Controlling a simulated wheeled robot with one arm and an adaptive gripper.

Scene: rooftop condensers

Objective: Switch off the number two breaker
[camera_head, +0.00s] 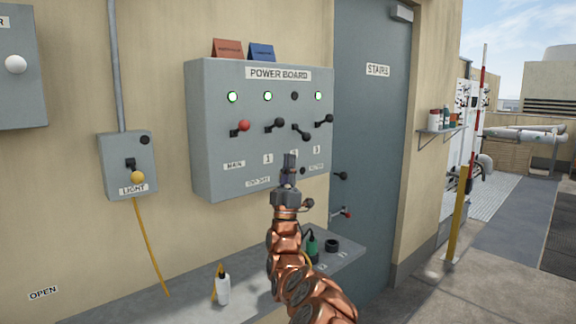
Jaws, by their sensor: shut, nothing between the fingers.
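The grey power board (222,165) hangs on the wall, with a row of lever handles. The number two breaker lever (301,132) is the third from the left; its black knob points down to the right, and the lamp (294,96) above it is dark. The red-knobbed main lever (240,127), lever 1 (275,125) and lever 3 (324,121) tilt up to the right under lit green lamps. My gripper (289,158) is shut and empty, upright below lever two. It partly hides the label there; whether it touches the board cannot be told.
A shelf (185,298) below the board carries a white bottle (222,288), a green item (312,244) and a black ring (332,246). A light switch box (127,165) is at left. The grey stairs door (370,150) stands right of the board.

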